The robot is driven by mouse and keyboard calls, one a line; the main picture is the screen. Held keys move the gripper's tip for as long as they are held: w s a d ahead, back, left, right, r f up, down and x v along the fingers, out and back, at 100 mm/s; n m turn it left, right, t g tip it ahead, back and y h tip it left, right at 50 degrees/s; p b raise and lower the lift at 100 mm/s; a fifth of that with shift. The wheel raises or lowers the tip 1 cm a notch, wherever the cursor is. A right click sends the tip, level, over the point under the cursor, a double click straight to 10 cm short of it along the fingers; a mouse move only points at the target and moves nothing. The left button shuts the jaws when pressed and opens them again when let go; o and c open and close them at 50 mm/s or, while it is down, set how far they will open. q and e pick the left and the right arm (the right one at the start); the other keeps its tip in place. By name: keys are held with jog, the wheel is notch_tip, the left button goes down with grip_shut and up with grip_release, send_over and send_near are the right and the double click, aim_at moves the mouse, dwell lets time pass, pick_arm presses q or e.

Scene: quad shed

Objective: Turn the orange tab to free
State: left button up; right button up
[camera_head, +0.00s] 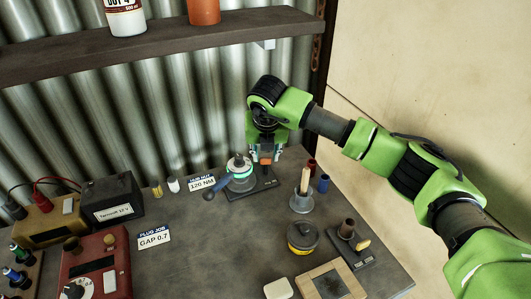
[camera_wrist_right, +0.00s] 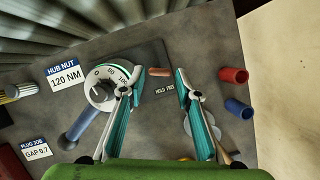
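The orange tab (camera_wrist_right: 159,72) lies on a dark base plate (camera_wrist_right: 150,55), beside lettering that reads HOLD and a second, partly hidden word. The tab also shows in the head view (camera_head: 266,161), just below my right gripper (camera_head: 264,150). A round white dial with a green ring (camera_wrist_right: 106,84) stands on the same plate, left of the tab; a blue-grey handle (camera_wrist_right: 84,127) sticks out from it. In the wrist view my right gripper (camera_wrist_right: 154,80) is open, its fingers either side of the tab with nothing between them. Contact with the tab cannot be told. My left gripper is out of view.
A HUB NUT 120 NM card (camera_head: 201,183) stands left of the dial. Red (camera_head: 311,165) and blue (camera_head: 323,184) cylinders and a grey holder (camera_head: 301,203) stand to the right. A shelf (camera_head: 160,43) runs above. The bench middle is fairly clear.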

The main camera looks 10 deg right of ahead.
jog(key=shift+x, duration=1.1)
jog(key=c, duration=0.8)
jog(key=n+b, duration=0.1)
jog(key=n+y+b, duration=0.1)
jog(key=b, duration=0.1)
jog(key=shift+d+f+b, duration=0.15)
jog(key=shift+f+b, duration=0.15)
jog(key=shift+f, duration=0.05)
jog(key=shift+c, duration=0.2)
jog(key=shift+r+n+y+b, duration=0.3)
jog(key=shift+n+b, duration=0.3)
jog(key=shift+n, duration=0.5)
jog(key=o, duration=0.8)
jog(key=shift+o, duration=0.2)
jog(key=shift+r, duration=0.1)
